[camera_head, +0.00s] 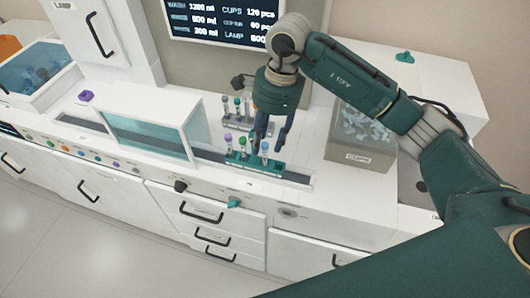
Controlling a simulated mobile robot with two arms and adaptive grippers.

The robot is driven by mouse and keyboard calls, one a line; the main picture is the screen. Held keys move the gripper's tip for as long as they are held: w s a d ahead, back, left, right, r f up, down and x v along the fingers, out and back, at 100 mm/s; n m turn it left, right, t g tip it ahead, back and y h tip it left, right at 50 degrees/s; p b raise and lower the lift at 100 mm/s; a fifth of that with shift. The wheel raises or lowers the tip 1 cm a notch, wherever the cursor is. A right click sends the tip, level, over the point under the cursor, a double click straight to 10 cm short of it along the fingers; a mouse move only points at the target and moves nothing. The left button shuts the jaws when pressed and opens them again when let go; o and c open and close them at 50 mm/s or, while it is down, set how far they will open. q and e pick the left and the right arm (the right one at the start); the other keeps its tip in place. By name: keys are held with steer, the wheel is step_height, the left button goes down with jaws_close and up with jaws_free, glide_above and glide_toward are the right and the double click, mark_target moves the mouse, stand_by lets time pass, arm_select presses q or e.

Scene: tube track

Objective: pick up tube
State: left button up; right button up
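A green rack (270,166) stands in the dark slot on the white counter and holds several upright tubes. One tube (228,143) has a purple cap, and another tube (265,152) at the right has a light cap. A grey rack (231,125) with more capped tubes stands just behind it. My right gripper (270,138) points down over the right part of the green rack, with its dark fingers apart. The fingers partly hide the tubes there, and I cannot tell whether a tube is between them. My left gripper is not in view.
A clear-lidded box (150,132) covers the track to the left. A bin marked CUPS (357,153) stands close at the right of the gripper. A display screen (222,22) is behind.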

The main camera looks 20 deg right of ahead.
steer(key=c, duration=0.9)
step_height(320, 180, up, 20)
steer(key=b, duration=0.3)
stand_by(0.4)
